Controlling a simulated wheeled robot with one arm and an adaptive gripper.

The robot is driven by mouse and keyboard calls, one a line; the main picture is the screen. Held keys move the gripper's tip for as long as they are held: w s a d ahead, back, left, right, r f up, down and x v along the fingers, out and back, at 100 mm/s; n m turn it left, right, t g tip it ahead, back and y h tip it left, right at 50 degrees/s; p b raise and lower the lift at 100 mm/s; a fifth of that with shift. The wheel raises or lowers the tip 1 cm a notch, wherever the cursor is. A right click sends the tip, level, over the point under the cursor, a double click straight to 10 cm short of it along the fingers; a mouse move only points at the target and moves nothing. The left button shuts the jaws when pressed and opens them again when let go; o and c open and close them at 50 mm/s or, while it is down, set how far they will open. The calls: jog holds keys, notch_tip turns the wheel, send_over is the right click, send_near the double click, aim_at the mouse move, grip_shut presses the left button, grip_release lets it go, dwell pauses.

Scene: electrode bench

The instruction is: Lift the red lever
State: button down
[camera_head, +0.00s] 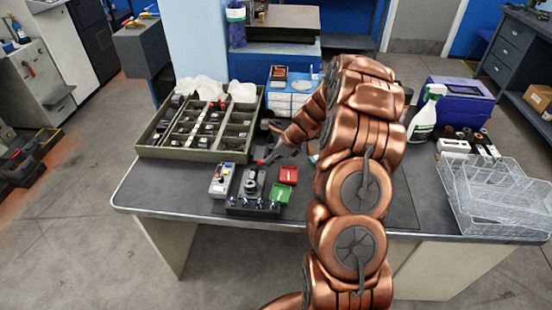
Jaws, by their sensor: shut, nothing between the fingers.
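A black device (254,205) with a row of blue-tipped terminals stands near the front edge of the bench. A small red piece (261,162), which looks like the red lever's tip, shows above the back of the device. My gripper (267,158) reaches in from the right, with its dark fingers shut and empty, right beside or touching the red tip. I cannot tell whether they touch. The fingers and the small size hide much of the lever and its angle.
A small light-grey box (221,181) stands left of the device. Red (288,175) and green (280,193) trays lie to its right. A compartmented tray (153,152) is behind left. A spray bottle (424,118) and a clear wire-like basket (490,195) stand to the right.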

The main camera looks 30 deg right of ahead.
jog(key=shift+w+a+r+p, duration=0.7)
jog(key=shift+a+r+p, duration=0.2)
jog(key=shift+p, duration=0.05)
jog(key=shift+w+a+r+p, duration=0.25)
jog(key=shift+w+a+p, duration=0.35)
jog(key=shift+a, duration=0.3)
notch_tip(320, 180, up, 10)
jog(key=p, duration=0.4)
jog(key=shift+a+p, duration=0.35)
jog(key=shift+p, duration=0.05)
jog(key=shift+w, duration=0.1)
